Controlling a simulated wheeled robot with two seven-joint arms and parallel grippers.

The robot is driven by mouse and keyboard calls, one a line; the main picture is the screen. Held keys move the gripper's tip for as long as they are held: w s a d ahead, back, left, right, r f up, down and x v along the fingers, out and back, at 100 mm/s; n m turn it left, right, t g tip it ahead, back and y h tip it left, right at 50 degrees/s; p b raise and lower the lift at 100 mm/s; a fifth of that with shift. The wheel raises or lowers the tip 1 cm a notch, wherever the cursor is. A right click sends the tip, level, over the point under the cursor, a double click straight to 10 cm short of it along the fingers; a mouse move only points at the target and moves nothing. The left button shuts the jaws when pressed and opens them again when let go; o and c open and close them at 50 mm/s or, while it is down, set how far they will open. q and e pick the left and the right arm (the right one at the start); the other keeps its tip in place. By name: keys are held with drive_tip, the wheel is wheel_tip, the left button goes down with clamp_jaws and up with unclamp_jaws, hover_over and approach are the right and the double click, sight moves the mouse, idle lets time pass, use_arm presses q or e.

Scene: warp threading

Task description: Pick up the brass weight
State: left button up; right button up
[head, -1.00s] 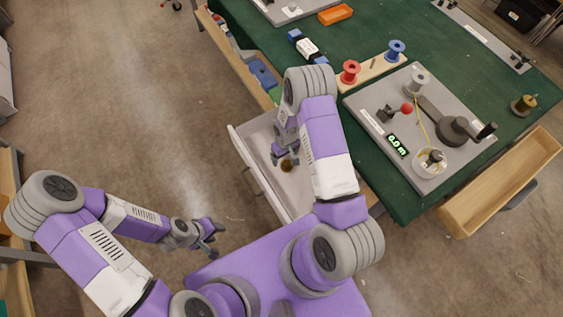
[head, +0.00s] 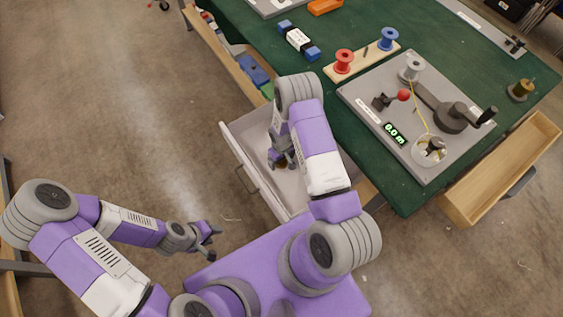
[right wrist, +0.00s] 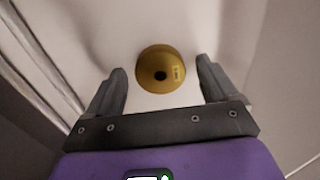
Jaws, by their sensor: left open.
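The brass weight (right wrist: 162,70) is a round golden piece with a dark hole, lying on the white floor of the open drawer (head: 240,148). In the right wrist view it sits just ahead of my right gripper (right wrist: 164,85), centred between the two spread fingers and touching neither. In the head view my right gripper (head: 281,158) points down into the drawer and mostly hides the weight. My left gripper (head: 210,240) is open and empty, over the floor to the left of my base.
The drawer's walls stand close around my right gripper. An empty wooden drawer (head: 500,175) is open at right.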

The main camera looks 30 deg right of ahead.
drive_tip(key=c, duration=1.1)
